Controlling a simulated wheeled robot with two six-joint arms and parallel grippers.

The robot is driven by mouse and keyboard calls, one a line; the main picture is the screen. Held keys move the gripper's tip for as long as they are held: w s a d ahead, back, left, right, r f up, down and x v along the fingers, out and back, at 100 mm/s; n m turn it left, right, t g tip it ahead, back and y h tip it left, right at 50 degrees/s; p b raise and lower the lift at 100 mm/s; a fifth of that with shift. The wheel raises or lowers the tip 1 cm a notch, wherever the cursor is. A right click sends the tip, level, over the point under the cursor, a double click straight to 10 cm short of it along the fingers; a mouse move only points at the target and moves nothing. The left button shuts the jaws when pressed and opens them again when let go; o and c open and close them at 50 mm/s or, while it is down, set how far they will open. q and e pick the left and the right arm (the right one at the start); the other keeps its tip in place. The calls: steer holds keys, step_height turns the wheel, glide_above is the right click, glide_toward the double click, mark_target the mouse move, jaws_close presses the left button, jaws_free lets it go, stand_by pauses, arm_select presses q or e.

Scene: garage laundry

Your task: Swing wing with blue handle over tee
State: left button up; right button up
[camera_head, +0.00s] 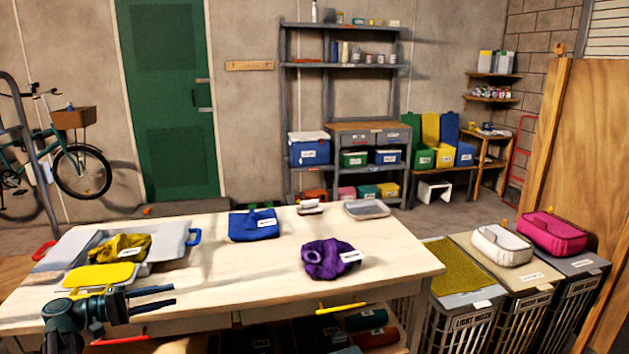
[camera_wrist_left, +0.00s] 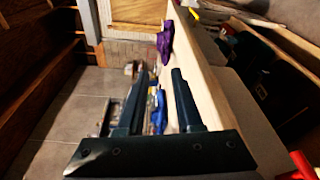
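A grey folding board lies on the table's left end. Its right wing (camera_head: 171,241) has a blue handle (camera_head: 194,236) on the outer edge and lies open. The yellow tee (camera_head: 120,247) lies bunched on the middle panel, with a white label. The left wing (camera_head: 68,247) has a red handle (camera_head: 42,250). A yellow flap (camera_head: 100,277) is at the front. My left gripper (camera_head: 172,297) is open and empty near the table's front edge, in front of the board and apart from it. In the left wrist view its fingers (camera_wrist_left: 162,70) are spread. My right gripper is not seen.
A blue folded cloth (camera_head: 253,225) and a purple cloth (camera_head: 325,259) lie on the table (camera_head: 240,283). A grey tray (camera_head: 367,209) is at the back. Laundry bins (camera_head: 470,325) stand to the right. The table front between my gripper and the purple cloth is clear.

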arm_select(q)
steer(key=s+d+f+m+g+y, duration=0.3)
steer(key=d+f, duration=0.4)
steer(key=d, duration=0.6)
steer(key=s+d+f+m+g+y, duration=0.15)
steer(key=d+f+g, duration=0.45)
steer(key=d, duration=0.6)
steer(key=s+d+f+m+y, duration=0.4)
steer(key=s+y, duration=0.2)
steer(key=s, duration=0.1)
steer(key=s+d+f+m+y, duration=0.3)
steer(key=s+d+f+y, duration=0.1)
steer(key=s+d+y, duration=0.15)
step_height(320, 180, up, 17)
steer(key=a+p, duration=0.1)
steer(key=p, duration=1.5)
steer(key=shift+s+f, duration=0.15)
steer(key=shift+s, duration=0.2)
